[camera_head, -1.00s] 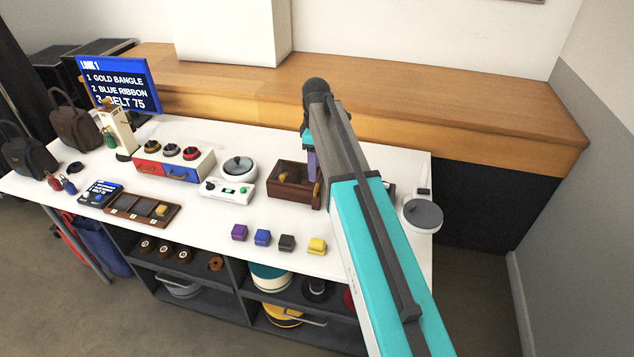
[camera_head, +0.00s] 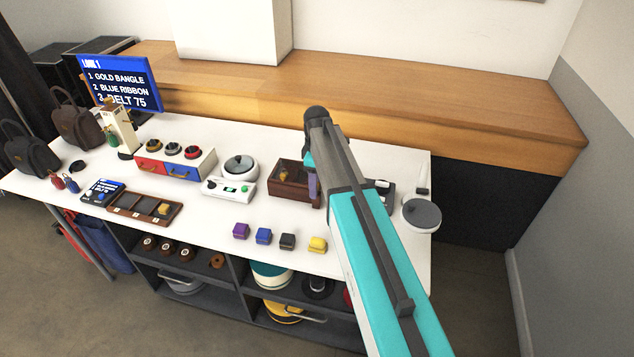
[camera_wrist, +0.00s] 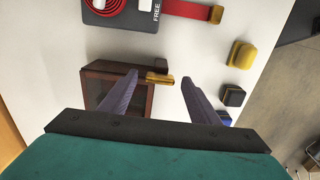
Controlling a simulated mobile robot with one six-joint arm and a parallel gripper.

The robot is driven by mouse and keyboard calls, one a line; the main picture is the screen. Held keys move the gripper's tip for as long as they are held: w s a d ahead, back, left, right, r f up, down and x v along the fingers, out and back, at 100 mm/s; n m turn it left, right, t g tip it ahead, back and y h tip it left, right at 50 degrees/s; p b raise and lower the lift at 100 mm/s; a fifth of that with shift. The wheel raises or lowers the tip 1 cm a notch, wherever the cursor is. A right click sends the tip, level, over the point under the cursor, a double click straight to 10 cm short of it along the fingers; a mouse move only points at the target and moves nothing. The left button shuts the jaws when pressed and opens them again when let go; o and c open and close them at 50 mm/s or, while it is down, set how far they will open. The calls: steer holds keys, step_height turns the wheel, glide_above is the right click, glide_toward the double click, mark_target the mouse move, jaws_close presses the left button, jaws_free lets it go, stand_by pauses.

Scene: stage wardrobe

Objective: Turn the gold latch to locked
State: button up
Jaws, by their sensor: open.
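The dark wooden box (camera_head: 284,190) stands on the white table, right of the dial unit. The gold latch (camera_wrist: 158,78) sticks out from the box's edge (camera_wrist: 104,68) in the wrist view, as a short bar lying roughly across the picture. My gripper (camera_wrist: 160,77) is open, and the latch shows between its two purple fingertips. I cannot tell whether a finger touches it. In the head view my gripper (camera_head: 313,187) is low at the box's right side and hides the latch. No locked mark can be made out.
Purple, blue, black and yellow (camera_head: 317,244) small blocks stand along the table's front edge. A dark pad with a coiled red belt (camera_wrist: 118,8) lies beside the box. A round grey-topped scale (camera_head: 422,213) is at the table's right end. The dial unit (camera_head: 229,188) stands left of the box.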

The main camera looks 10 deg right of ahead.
steer(key=c, duration=1.1)
steer(key=shift+o, duration=0.2)
steer(key=shift+m, duration=0.5)
steer(key=m, duration=0.8)
steer(key=shift+b, duration=0.3)
steer(key=m, duration=0.4)
steer(key=shift+m, duration=0.4)
steer(key=shift+w+r+m, duration=0.1)
steer(key=shift+m, duration=2)
